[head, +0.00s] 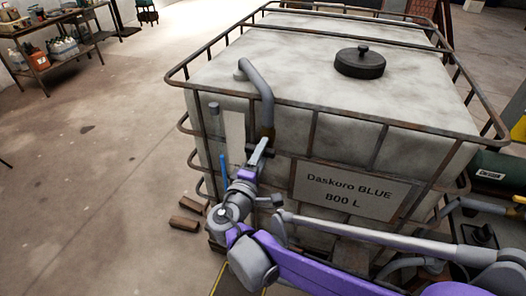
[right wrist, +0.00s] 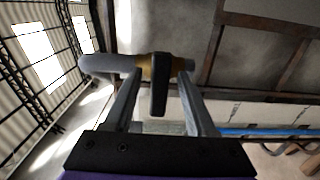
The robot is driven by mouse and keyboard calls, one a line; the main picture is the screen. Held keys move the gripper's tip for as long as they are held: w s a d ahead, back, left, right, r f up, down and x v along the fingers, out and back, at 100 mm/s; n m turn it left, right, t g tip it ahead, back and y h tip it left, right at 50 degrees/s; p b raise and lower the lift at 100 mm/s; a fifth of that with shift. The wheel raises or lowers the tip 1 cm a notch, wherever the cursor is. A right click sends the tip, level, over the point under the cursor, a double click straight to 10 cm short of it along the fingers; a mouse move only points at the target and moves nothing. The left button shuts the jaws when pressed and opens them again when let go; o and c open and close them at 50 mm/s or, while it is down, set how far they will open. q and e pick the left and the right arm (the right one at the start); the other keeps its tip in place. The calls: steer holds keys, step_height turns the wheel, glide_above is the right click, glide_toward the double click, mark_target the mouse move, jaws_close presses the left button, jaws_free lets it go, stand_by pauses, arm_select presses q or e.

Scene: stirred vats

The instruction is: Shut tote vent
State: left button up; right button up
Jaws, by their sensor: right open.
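The tote (head: 300,60) is a pale tank in a rusty cage, labelled "Daskoro BLUE 800 L". Its vent is a grey bent pipe (head: 260,88) that rises from the top and hooks over the near edge. A brass valve (head: 267,132) sits at its lower end and also shows in the right wrist view (right wrist: 147,66). The valve's black handle (right wrist: 159,88) points towards the wrist camera. My right gripper (head: 259,150) is open, with a finger on each side of the handle and gaps between; whether the fingertips touch the valve is unclear. My left gripper is out of view.
The cage's top rail (head: 330,114) and bars run close around the valve. A black lid (head: 360,62) is on the tote top.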

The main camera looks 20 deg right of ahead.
steer(key=v, duration=1)
steer(key=shift+b, duration=0.35)
steer(key=s+d+f+m+g+y, duration=0.3)
steer(key=s+d+f+m+g, duration=0.2)
steer(key=s+d+f+g, duration=0.45)
steer(key=s+a+f+m+y+p, duration=0.1)
steer(key=s+f+m+y, duration=0.5)
steer(key=s+y, duration=0.1)
steer(key=shift+f+p, duration=0.3)
steer(key=shift+f, duration=0.05)
